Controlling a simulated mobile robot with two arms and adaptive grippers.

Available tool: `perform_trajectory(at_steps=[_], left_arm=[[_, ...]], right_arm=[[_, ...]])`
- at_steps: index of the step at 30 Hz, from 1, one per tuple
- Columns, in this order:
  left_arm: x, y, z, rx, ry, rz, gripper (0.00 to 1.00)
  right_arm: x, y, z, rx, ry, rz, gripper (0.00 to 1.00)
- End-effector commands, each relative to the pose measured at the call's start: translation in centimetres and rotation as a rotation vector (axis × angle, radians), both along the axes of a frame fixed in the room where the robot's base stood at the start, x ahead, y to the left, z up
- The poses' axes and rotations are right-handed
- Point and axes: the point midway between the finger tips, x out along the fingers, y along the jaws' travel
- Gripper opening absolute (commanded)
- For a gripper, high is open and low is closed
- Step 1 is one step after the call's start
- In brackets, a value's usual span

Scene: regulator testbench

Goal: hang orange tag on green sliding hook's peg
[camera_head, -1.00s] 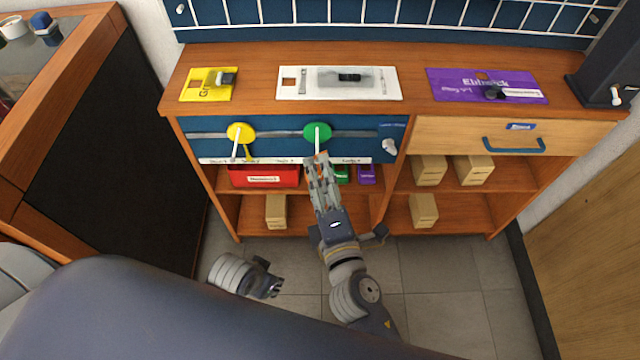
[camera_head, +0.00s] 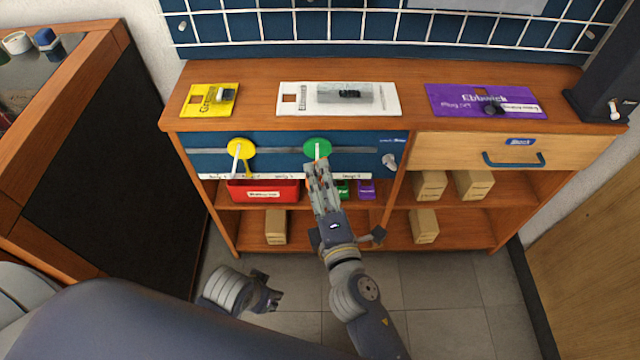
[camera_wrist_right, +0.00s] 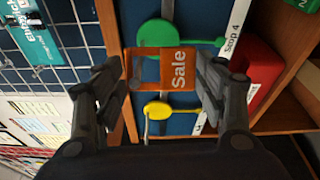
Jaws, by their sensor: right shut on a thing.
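The orange tag (camera_wrist_right: 180,68), marked "Sale", is held between the fingers of my right gripper (camera_wrist_right: 166,85) in the right wrist view. It has a cut-out at its left end there. The green sliding hook (camera_head: 317,149) sits on the rail of the blue panel, its pale peg pointing down toward my right gripper (camera_head: 318,169). In the wrist view the green disc (camera_wrist_right: 163,35) lies just beyond the tag. I cannot tell whether the peg passes through the cut-out. In the head view the gripper hides the tag. My left gripper (camera_head: 274,288) hangs low, well away, its fingers unclear.
The yellow sliding hook (camera_head: 240,148) is left on the same rail (camera_head: 280,150). A red bin (camera_head: 262,190) and small boxes (camera_head: 430,185) stand on the shelves below. Yellow, white and purple boards (camera_head: 455,100) lie on the top. A drawer (camera_head: 450,153) is at the right.

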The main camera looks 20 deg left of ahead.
Motion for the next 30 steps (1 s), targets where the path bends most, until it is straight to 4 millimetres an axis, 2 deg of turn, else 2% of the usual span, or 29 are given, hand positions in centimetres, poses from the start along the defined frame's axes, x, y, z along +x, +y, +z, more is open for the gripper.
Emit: perform_trajectory(at_steps=[11, 12, 14, 15, 26, 30], left_arm=[[-0.16, 0.03, -0.21, 0.001, 0.005, 0.000, 0.32], [-0.16, 0.03, -0.22, 0.001, 0.006, -0.001, 0.32], [-0.17, 0.04, -0.23, 0.001, 0.006, -0.001, 0.32], [-0.18, 0.04, -0.25, 0.001, 0.006, -0.001, 0.32], [-0.40, 0.07, -0.41, 0.005, 0.011, -0.006, 0.32], [-0.34, 0.07, -0.37, 0.003, 0.010, -0.006, 0.32]], right_arm=[[-0.02, 0.02, 0.04, 0.000, -0.001, 0.000, 0.29], [-0.02, 0.01, 0.03, 0.001, 0.000, 0.000, 0.72], [-0.02, 0.01, 0.03, 0.001, 0.000, 0.000, 0.86], [-0.02, 0.01, 0.03, 0.001, 0.000, 0.000, 0.89], [-0.06, -0.01, -0.01, 0.001, 0.000, 0.000, 0.89], [-0.77, -0.41, -0.12, 0.000, 0.002, 0.000, 0.89]])
